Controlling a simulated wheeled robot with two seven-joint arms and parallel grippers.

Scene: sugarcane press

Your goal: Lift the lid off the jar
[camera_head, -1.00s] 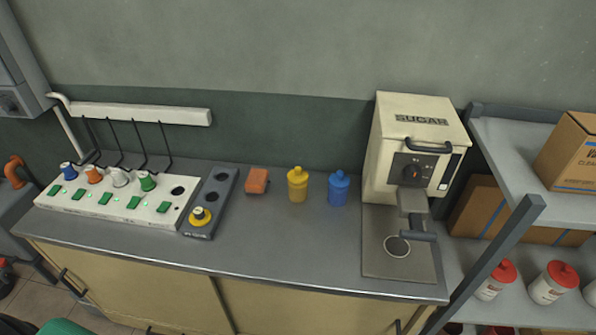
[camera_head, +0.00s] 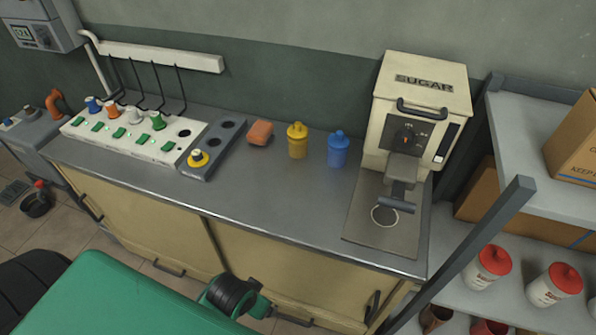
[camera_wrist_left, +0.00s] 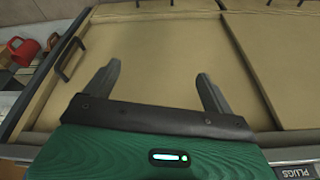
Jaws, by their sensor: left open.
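Two small lidded jars stand upright on the grey counter: a yellow jar (camera_head: 298,141) and, to its right, a blue jar (camera_head: 338,149). White jars with red lids (camera_head: 489,267) (camera_head: 554,285) stand on the lower shelf at the right. All these lids are on. My left gripper (camera_wrist_left: 160,71) is open and empty in the left wrist view, in front of the beige cabinet doors, with no jar between its fingers. Its fingers cannot be made out in the head view. My right gripper is not in view.
A sugar press (camera_head: 417,105) stands on the counter right of the blue jar. A switch panel (camera_head: 135,137), a dark socket block (camera_head: 213,150) and an orange block (camera_head: 260,132) are left of the jars. The counter's front middle (camera_head: 270,195) is clear. A slanted shelf post (camera_head: 470,243) borders the shelves.

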